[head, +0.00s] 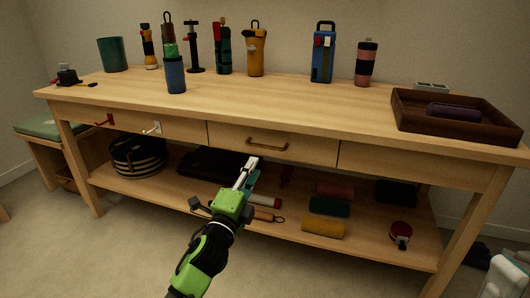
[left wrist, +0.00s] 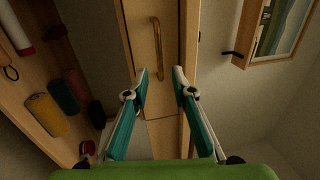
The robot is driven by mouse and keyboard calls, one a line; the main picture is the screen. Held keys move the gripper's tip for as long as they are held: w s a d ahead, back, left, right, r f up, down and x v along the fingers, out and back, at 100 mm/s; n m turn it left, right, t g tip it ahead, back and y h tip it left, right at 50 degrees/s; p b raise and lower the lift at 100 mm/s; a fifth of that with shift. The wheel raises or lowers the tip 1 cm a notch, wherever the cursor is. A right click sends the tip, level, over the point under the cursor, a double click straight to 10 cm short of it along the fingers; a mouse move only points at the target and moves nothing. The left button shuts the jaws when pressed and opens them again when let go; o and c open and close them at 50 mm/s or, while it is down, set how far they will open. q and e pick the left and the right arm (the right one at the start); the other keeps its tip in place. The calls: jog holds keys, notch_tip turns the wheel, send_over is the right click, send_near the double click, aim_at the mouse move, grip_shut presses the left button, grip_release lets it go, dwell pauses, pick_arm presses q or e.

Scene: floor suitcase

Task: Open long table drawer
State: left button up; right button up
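The long wooden table (head: 300,105) has a row of drawer fronts under its top. The middle drawer (head: 230,138) looks shut and has a brass bar handle (head: 267,146), which also shows upright in the left wrist view (left wrist: 155,50). My left gripper (head: 250,164) is in front of the table, just below the brass handle in the head view. Its teal fingers (left wrist: 161,76) are apart and empty, and the handle lies beyond the fingertips, untouched.
The lower shelf (head: 370,247) holds a striped basket (head: 138,157), a yellow roll (head: 323,226) and other items. Bottles and tools stand along the tabletop's back. A dark tray (head: 455,129) sits at its right. Floor in front of the table's left side is clear.

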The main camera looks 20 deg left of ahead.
aim_at(265, 147)
pick_arm(q)
jog(key=shift+w+d+r+b, duration=0.1)
jog(key=shift+w+r+b, duration=0.3)
jog(key=shift+w, duration=1.4)
jog(key=shift+w+d+r+b, duration=0.1)
jog(key=shift+w+r+b, duration=0.3)
jog(key=shift+w, duration=1.45)
jog(key=shift+w+r+b, duration=0.15)
jog(key=shift+w+b, duration=0.5)
jog(key=shift+w, duration=1.15)
grip_shut()
